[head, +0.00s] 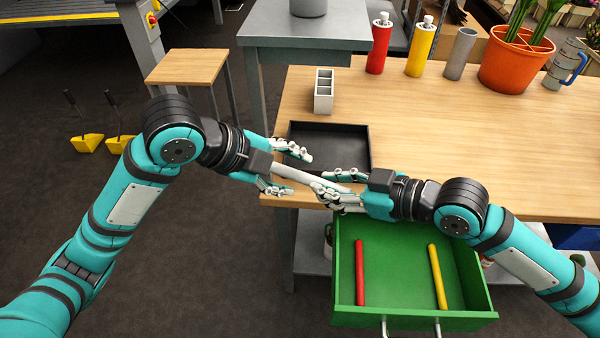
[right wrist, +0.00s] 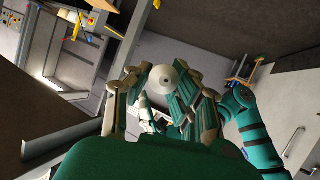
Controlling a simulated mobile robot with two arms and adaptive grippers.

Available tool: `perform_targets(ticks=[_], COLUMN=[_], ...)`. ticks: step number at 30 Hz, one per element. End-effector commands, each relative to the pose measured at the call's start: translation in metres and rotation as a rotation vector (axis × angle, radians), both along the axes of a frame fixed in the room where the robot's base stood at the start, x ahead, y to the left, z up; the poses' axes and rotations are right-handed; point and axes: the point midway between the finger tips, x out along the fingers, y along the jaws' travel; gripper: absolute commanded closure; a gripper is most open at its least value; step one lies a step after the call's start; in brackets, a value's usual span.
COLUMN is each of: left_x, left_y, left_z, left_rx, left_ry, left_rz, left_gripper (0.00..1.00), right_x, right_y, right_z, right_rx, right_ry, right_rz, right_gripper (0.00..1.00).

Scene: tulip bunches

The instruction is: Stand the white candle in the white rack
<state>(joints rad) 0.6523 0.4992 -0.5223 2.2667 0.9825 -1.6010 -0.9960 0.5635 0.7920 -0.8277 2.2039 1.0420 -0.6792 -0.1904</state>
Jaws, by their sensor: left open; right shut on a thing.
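The white candle (head: 295,174) is held in the air, tilted, above the front left edge of the table. My right gripper (head: 330,186) is shut on its right part. In the right wrist view the candle (right wrist: 174,79) shows nearly end-on between the fingers. My left gripper (head: 297,173) is open, with its fingers on either side of the candle's left part; I cannot tell whether they touch it. The white rack (head: 323,103) stands upright on the table behind the black tray, its visible compartments open at the top.
A black tray (head: 363,165) lies behind the grippers. Below, an open green drawer (head: 400,317) holds a red candle (head: 360,272) and a yellow candle (head: 437,276). Bottles and an orange pot (head: 513,68) stand at the back right. The table's middle is clear.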

Motion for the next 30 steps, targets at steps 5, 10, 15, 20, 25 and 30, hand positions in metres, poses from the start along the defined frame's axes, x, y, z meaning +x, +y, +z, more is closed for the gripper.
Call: perform_targets(ticks=[5, 10, 15, 20, 25, 30], left_x=[0.01, 0.015, 0.016, 0.016, 0.016, 0.016], left_y=[-0.016, -0.023, -0.024, -0.024, -0.024, -0.024], left_z=[-0.02, -0.028, -0.03, -0.03, -0.03, -0.03], left_rx=[-0.002, -0.001, 0.0, 0.0, 0.0, -0.001], left_ry=[0.002, 0.0, 0.0, 0.0, 0.0, -0.001], left_rz=[0.0, 0.0, 0.0, 0.0, 0.0, 0.0], left_gripper=[0.53, 0.53, 0.53, 0.54, 0.76, 0.98], right_x=[0.0, 0.0, 0.0, 0.0, 0.0, 0.0], right_y=[0.0, 0.0, 0.0, 0.0, 0.0, 0.0], right_z=[0.0, 0.0, 0.0, 0.0, 0.0, 0.0], right_rx=[0.001, 0.001, 0.001, 0.001, 0.001, 0.0], right_ry=[0.0, 0.0, 0.0, 0.0, 0.0, 0.0], right_rz=[0.0, 0.0, 0.0, 0.0, 0.0, 0.0], right_gripper=[1.0, 1.0, 1.0, 1.0, 1.0, 1.0])
